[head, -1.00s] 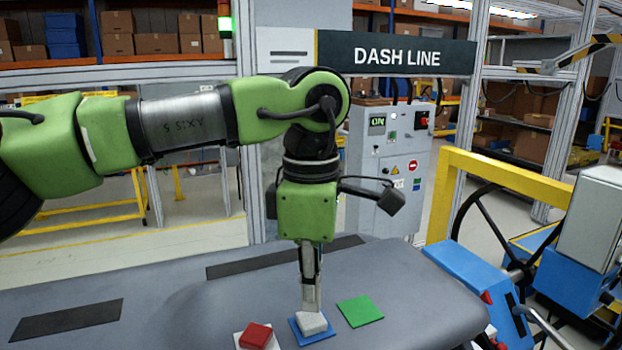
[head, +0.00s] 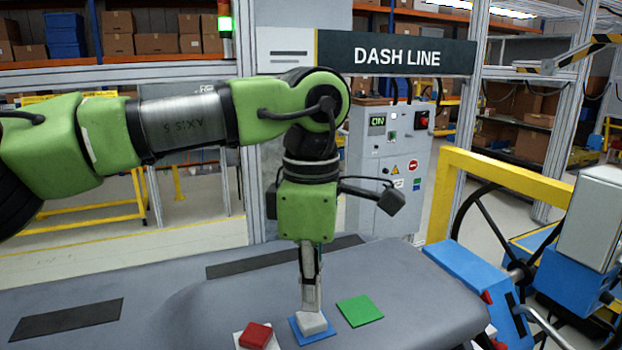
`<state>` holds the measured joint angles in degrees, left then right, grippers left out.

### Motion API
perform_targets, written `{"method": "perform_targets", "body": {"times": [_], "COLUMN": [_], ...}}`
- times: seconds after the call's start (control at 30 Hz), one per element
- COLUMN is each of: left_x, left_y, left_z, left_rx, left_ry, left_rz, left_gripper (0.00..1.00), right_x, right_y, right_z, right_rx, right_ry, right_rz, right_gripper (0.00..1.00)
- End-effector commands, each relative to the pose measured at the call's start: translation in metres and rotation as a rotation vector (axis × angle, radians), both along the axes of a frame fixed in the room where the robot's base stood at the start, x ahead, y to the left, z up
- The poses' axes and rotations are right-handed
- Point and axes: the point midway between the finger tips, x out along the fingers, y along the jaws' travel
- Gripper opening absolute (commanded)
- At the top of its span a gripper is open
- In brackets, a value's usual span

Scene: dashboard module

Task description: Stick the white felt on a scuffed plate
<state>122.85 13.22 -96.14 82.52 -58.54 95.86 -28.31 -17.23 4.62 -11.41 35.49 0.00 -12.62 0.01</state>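The white felt (head: 313,324) is a small whitish block lying on a blue plate (head: 299,338) near the front of the grey dashboard. My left gripper (head: 312,306) points straight down with its fingertips at the top of the white felt. From this side the fingers overlap, so I cannot tell whether they grip it. A green plate (head: 360,311) lies bare to the right. A white plate (head: 238,338) with a red block (head: 256,336) on it lies to the left. I cannot make out scuffs on any plate. My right gripper is not in view.
The grey dashboard (head: 150,300) fills the front, with dark strips (head: 68,320) set in its top. A blue machine with a black wheel (head: 500,240) and a yellow frame (head: 500,172) stand at the right. A control cabinet (head: 395,170) stands behind.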

Motion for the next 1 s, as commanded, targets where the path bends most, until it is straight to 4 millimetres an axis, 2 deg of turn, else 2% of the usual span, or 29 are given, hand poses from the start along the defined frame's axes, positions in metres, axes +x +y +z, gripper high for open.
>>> {"method": "perform_targets", "body": {"times": [1.0], "left_x": [0.0], "left_y": [0.0], "left_z": [-0.015], "left_rx": [0.0], "left_ry": [0.001], "left_rz": [0.0], "left_gripper": [0.0], "right_x": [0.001], "right_y": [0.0], "right_z": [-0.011], "right_rx": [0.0], "right_ry": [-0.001], "right_rz": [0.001], "right_gripper": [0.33]}}
